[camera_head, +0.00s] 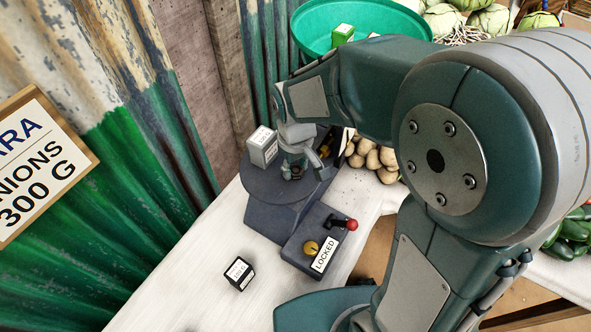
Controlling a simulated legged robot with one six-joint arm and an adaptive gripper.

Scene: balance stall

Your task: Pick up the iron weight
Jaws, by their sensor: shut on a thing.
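My gripper (296,168) reaches down over the dark round pan (258,181) of the balance. Its fingers are shut on a small dark thing, which looks like the iron weight, low over the pan. The fingers hide most of it, and I cannot tell whether it touches the pan. A pale grey block (262,147) with a printed label stands on the pan just left of my gripper. A black cube (239,273) with a white label lies on the white tabletop, well apart from my gripper.
A green bowl (312,25) holds a green box (343,34) behind. Potatoes (372,158) lie to the right. The front-left tabletop (185,283) is clear.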

